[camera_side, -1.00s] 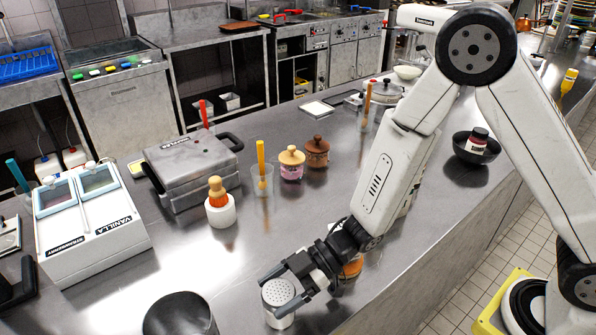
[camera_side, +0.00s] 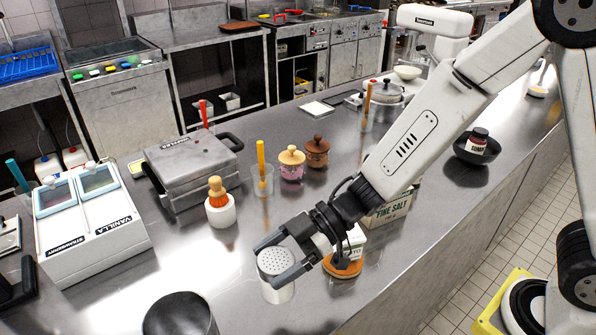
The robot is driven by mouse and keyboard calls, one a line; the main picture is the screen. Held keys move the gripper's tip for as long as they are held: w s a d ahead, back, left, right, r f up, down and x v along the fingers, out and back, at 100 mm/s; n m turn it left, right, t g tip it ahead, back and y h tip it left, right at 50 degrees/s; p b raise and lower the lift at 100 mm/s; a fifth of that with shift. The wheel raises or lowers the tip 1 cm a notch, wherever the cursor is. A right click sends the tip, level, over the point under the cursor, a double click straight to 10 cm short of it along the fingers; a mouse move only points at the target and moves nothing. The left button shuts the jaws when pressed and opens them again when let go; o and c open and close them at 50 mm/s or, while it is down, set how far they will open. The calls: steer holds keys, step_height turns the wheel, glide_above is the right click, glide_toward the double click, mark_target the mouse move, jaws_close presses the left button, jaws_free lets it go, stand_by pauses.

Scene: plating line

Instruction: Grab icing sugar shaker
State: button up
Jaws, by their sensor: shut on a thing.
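The icing sugar shaker (camera_side: 277,261) is a metal can with a perforated top, near the front of the steel counter. My gripper (camera_side: 275,258) is shut on it, with one finger on each side of its upper part. The shaker looks roughly upright. I cannot tell whether its base is clear of the counter.
A dark round pot (camera_side: 180,316) stands at the front left. An orange-brown item (camera_side: 343,267) and a fine salt box (camera_side: 388,212) sit close to my gripper on the right. A white holder with a brush (camera_side: 220,208) and a waffle iron (camera_side: 195,160) are behind. Bare counter lies between.

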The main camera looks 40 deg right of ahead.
steer(key=shift+r, duration=0.65)
